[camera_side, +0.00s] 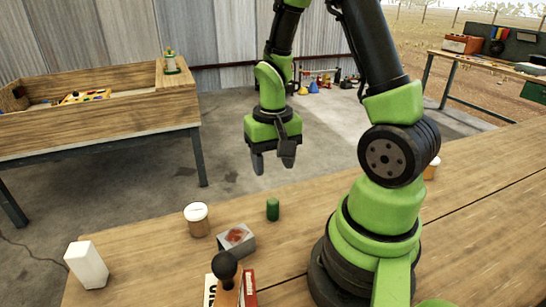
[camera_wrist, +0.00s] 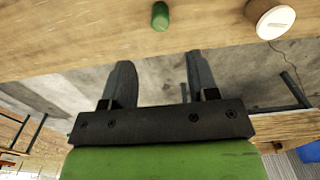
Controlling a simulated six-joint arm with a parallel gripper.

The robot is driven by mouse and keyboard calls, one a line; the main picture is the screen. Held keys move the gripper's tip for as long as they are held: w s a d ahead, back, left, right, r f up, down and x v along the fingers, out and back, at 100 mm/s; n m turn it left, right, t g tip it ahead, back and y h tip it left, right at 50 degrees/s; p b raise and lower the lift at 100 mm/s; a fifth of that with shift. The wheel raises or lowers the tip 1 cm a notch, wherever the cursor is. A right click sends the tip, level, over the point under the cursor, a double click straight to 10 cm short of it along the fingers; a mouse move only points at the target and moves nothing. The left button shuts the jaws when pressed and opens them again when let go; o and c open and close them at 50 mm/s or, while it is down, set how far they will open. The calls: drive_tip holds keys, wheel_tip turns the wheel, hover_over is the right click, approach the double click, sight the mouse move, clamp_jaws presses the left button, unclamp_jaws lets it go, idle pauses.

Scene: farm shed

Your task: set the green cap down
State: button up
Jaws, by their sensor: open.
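The green cap (camera_side: 273,209) is a small dark green cylinder standing on the wooden table near its far edge. It also shows at the top of the wrist view (camera_wrist: 160,16), beyond my fingertips. My gripper (camera_side: 272,168) hangs in the air above and past the table's far edge, fingers pointing down. In the wrist view its two fingers (camera_wrist: 160,62) are spread apart with nothing between them. The gripper and the cap are clearly apart.
Near the cap are a jar with a white lid (camera_side: 197,219) and a grey metal box (camera_side: 236,240). A black-knobbed stamp (camera_side: 225,268) stands in front, and a white block (camera_side: 87,264) at the left corner. Table (camera_side: 150,260) between block and jar is bare.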

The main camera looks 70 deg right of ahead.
drive_tip(key=s+a+r+n+t+y, duration=0.1)
drive_tip(key=s+a+r+n+t, duration=0.1)
drive_tip(key=a+r, duration=0.3)
drive_tip(key=s+a+r+n+t+y, duration=0.1)
drive_tip(key=s+a+r+n+t, duration=0.2)
drive_tip(key=r, duration=1)
drive_tip(key=s+a+t, duration=0.1)
drive_tip(key=a+t, duration=0.1)
drive_tip(key=a, duration=0.1)
drive_tip(key=shift+a+r, duration=0.2)
drive_tip(key=shift+a, duration=0.1)
